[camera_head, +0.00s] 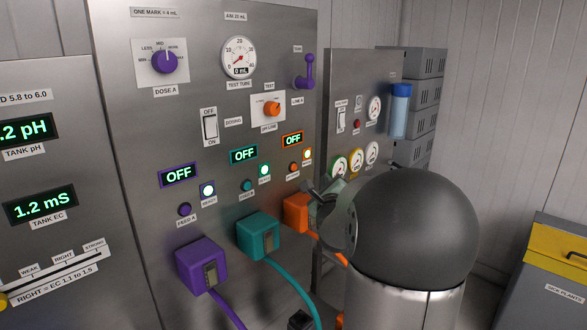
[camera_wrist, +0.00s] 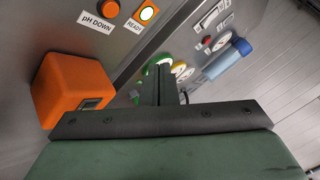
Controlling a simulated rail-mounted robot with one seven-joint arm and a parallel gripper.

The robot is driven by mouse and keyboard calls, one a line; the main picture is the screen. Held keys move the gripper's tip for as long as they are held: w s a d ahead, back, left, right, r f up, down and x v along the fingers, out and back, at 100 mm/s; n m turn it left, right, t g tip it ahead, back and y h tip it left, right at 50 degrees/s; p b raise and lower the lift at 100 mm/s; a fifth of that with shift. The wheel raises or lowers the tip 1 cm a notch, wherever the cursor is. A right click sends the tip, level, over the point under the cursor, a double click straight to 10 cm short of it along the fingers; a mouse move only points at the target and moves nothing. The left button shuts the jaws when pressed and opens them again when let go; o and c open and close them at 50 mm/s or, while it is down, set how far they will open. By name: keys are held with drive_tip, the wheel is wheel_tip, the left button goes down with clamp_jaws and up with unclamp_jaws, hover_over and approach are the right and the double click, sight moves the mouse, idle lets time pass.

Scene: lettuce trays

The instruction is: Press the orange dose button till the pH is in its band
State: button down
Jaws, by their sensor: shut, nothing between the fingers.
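The orange dose button (camera_head: 293,168) sits on the steel panel under an orange-framed display (camera_head: 292,139) reading OFF. In the wrist view the orange button (camera_wrist: 109,8) is at the top edge, above a "pH DOWN" label, beside a lit READY lamp (camera_wrist: 148,13). My gripper (camera_head: 309,187) is shut and empty, below and right of the button and apart from it; in the wrist view its closed fingers (camera_wrist: 162,72) point away from the camera. The tank pH display (camera_head: 28,131) is cut by the left edge; only ".2 pH" shows.
An orange pump box (camera_wrist: 72,88) juts out close to my gripper. Teal (camera_head: 258,235) and purple (camera_head: 202,262) boxes with hoses stand left of it. Above are the dosing switch (camera_head: 210,127) and an orange test knob (camera_head: 271,108). A second gauge panel stands behind my arm.

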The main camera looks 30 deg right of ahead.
sight(294, 167)
drive_tip(key=w, duration=0.3)
drive_tip(key=w+a+p, duration=0.1)
drive_tip(key=w, duration=0.2)
drive_tip(key=shift+w+a+f, duration=0.1)
drive_tip(key=shift+w+a, duration=0.1)
drive_tip(key=shift+w, duration=0.05)
drive_tip(key=shift+w+a, duration=0.2)
drive_tip(key=shift+w, duration=0.7)
drive_tip(key=shift+w+b, duration=0.1)
drive_tip(key=shift+b, duration=0.25)
idle(0.8)
drive_tip(key=shift+w, duration=0.15)
drive_tip(key=shift+w+a+b, duration=0.1)
drive_tip(key=shift+w+b, duration=0.1)
drive_tip(key=shift+b, duration=0.2)
